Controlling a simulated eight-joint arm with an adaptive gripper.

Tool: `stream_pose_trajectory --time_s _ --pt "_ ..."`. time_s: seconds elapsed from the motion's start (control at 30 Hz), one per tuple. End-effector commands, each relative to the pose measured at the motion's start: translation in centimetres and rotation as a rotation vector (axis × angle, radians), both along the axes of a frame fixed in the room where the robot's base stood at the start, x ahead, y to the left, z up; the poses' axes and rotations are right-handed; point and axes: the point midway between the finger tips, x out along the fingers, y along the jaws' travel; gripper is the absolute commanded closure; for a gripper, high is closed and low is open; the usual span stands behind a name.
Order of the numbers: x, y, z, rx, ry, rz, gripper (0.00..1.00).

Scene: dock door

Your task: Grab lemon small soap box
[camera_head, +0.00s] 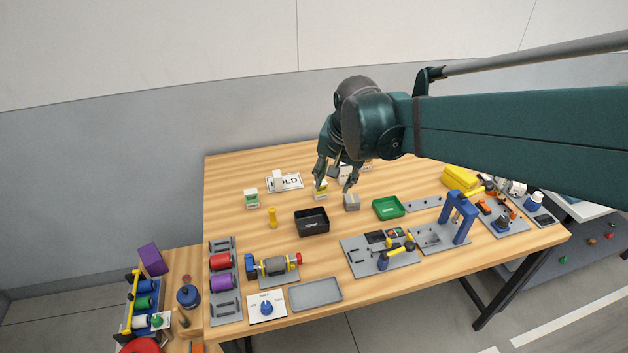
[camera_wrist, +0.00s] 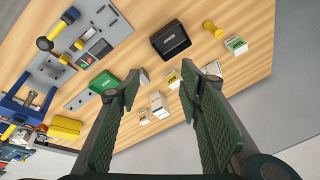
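A small white box with a yellow label (camera_head: 321,188), which looks like the lemon soap box, stands on the wooden table (camera_head: 235,175). It also shows in the wrist view (camera_wrist: 173,79), between my fingers but beyond their tips. My gripper (camera_head: 333,186) is open and empty above the table, close to this box. In the wrist view its two fingers (camera_wrist: 160,82) are spread wide. Another white box with yellow marking (camera_wrist: 158,105) stands nearby. A smaller yellow-marked box (camera_wrist: 143,117) is beside it. The print is too small to read.
A grey block (camera_head: 352,201) stands right of the yellow-labelled box. A black tray (camera_head: 312,230) and a green tray (camera_head: 389,216) lie nearer the front. A green-labelled box (camera_head: 251,198) and a yellow peg-like piece (camera_head: 272,217) stand left. A printed card (camera_head: 291,183) lies behind.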

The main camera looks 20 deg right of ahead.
Motion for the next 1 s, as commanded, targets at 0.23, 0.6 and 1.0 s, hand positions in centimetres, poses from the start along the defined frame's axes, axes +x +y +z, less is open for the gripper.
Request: stream_pose_trajectory --time_s 0.23,0.6,1.0 --pt "3.8 -0.4 -0.5 0.036 0.044 -0.103 0.63" --pt "9.1 -1.0 -2.5 0.082 0.110 -0.263 0.63" --pt "14.5 -1.7 -5.7 0.121 0.181 -0.439 0.63"
